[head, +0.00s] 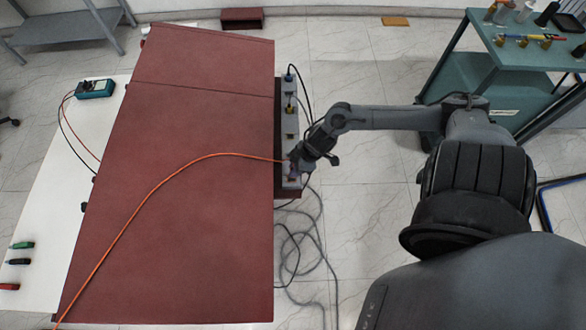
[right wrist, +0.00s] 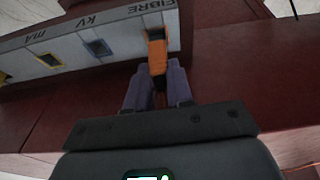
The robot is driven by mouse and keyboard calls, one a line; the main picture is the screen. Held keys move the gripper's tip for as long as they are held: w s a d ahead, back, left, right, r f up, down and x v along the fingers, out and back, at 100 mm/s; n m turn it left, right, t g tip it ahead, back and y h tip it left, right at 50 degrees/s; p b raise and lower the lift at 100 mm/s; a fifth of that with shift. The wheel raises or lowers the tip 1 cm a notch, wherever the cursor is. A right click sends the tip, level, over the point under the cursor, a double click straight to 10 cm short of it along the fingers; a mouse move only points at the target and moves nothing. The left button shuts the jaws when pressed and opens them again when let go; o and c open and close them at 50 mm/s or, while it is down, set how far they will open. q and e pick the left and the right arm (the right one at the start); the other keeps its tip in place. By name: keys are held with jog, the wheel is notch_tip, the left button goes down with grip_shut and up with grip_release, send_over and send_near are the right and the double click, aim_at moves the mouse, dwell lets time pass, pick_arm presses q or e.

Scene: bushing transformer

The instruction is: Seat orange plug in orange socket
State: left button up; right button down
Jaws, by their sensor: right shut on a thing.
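My right gripper (head: 293,160) is at the near end of the grey socket panel (head: 291,120) on the right side of the red cabinet. In the right wrist view its two fingers are shut on the orange plug (right wrist: 157,52). The plug's far end meets the panel face just below the FIBRE label (right wrist: 152,6). The orange cable (head: 172,178) runs from the gripper across the cabinet top to the lower left. My left gripper is not in view.
The red cabinet (head: 180,130) fills the middle. Blue and yellow sockets (right wrist: 98,48) sit beside the plug on the panel. A teal cart (head: 490,80) stands at upper right. A meter (head: 94,88) is on the white table.

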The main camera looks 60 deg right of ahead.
jog(key=shift+w+a+f, duration=0.15)
jog(key=shift+w+f, duration=0.2)
jog(key=shift+f+b, duration=0.7)
jog(key=shift+f, duration=1.15)
jog(key=shift+f, duration=0.15)
jog(key=c, duration=1)
grip_release()
